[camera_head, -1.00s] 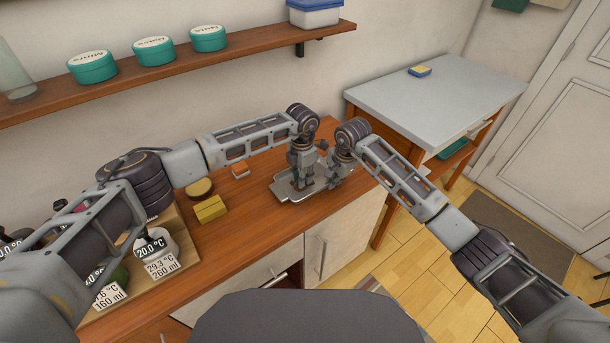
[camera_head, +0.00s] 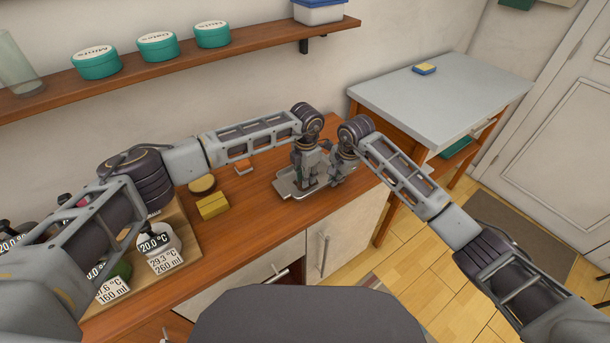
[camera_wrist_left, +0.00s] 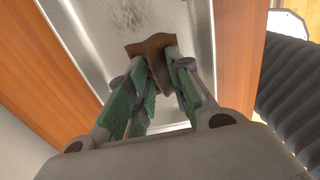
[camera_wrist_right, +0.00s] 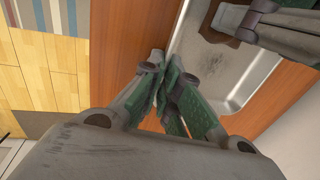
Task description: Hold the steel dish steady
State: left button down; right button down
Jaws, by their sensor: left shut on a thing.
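The steel dish (camera_head: 283,187) is a shallow metal tray on the wooden counter, partly hidden by my grippers. In the left wrist view its bare metal (camera_wrist_left: 95,40) has a grey smudge near the top. My left gripper (camera_wrist_left: 157,62) is shut on a brown cloth-like piece (camera_wrist_left: 150,46) over the dish. That piece also shows in the right wrist view (camera_wrist_right: 229,20). My right gripper (camera_wrist_right: 161,72) is at the dish's rim (camera_wrist_right: 232,104), its fingertips closed together with one on each side of the rim; the exact contact is partly hidden.
A board (camera_head: 185,255) with labelled containers is at left. A shelf (camera_head: 180,60) runs above. A grey-topped table (camera_head: 440,90) stands at right.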

aim_at(318, 177)
pick_arm(q)
jog(key=shift+d+f, duration=0.15)
jog(key=shift+w+d, duration=0.65)
jog(key=shift+d, duration=0.25)
jog(key=shift+w+d, duration=0.1)
jog(key=shift+w, duration=0.05)
jog(key=shift+w+d+r, duration=0.2)
jog(key=shift+w+d, duration=0.15)
jog(key=shift+d, duration=0.1)
jog(key=shift+w+d+r, duration=0.15)
jog(key=shift+w+d, duration=0.15)
jog(key=shift+d, duration=0.15)
jog(key=shift+w+d, duration=0.1)
